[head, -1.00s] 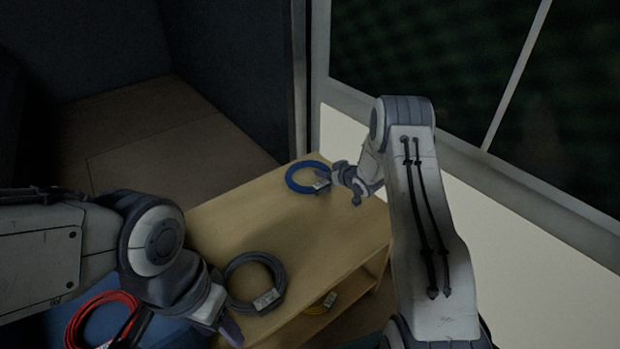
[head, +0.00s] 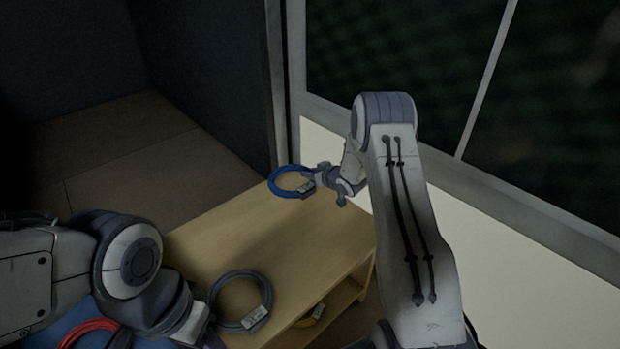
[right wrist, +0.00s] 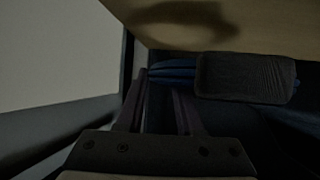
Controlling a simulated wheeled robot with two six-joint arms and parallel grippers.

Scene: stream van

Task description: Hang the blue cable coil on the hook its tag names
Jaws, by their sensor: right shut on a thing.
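The blue cable coil (head: 273,184) is at the far end of the wooden table, with a small tag (head: 306,188) on its near right side. My right gripper (head: 309,178) is shut on the coil's right side, by the tag. In the right wrist view the blue strands (right wrist: 172,72) run between the fingers, beside a dark block (right wrist: 245,78) that seems to be the tag's back. A shadow on the tabletop suggests the coil is lifted. The tag's writing is too small to read. My left gripper (head: 208,338) is low at the left, partly cut off. No hook shows.
A grey coil (head: 214,298) with a tag lies on the wooden table (head: 290,240). A red coil (head: 90,327) on a blue surface is partly behind my left arm. A wall and window stand at the right.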

